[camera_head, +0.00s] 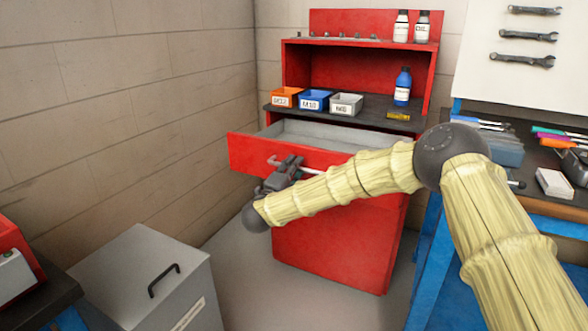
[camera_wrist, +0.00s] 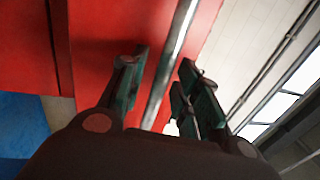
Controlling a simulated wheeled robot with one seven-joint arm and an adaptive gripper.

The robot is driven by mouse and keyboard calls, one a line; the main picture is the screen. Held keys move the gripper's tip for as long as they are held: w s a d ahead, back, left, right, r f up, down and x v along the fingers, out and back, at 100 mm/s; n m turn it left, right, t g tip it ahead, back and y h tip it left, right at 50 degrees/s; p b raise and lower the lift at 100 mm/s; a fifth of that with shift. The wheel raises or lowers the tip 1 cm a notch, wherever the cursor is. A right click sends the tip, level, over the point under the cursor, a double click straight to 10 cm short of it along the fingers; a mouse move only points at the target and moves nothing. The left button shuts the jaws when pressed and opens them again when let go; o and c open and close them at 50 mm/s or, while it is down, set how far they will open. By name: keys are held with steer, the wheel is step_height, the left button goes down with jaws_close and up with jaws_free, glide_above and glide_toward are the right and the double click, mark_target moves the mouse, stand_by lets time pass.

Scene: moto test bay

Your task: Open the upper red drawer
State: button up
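The upper red drawer (camera_head: 250,154) of the red cabinet stands pulled out, and its grey inside shows. Its light metal bar handle (camera_head: 309,171) runs across the front. My gripper (camera_head: 284,172) is at the left part of this handle, in front of the drawer. In the wrist view my gripper (camera_wrist: 163,88) has its two fingers apart, with the handle bar (camera_wrist: 176,45) passing between them. Gaps show beside the bar, so the fingers look open around it, not closed on it. My forearm hides the right part of the drawer front.
The cabinet's lower red front (camera_head: 335,245) is below. Bins and a blue bottle (camera_head: 403,86) stand on its dark shelf (camera_head: 370,113). A blue workbench (camera_head: 430,250) with tools is close on the right. A grey box (camera_head: 150,275) stands at the lower left. Floor between is clear.

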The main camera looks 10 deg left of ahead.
steer(key=shift+d, duration=0.15)
steer(key=v, duration=1.2)
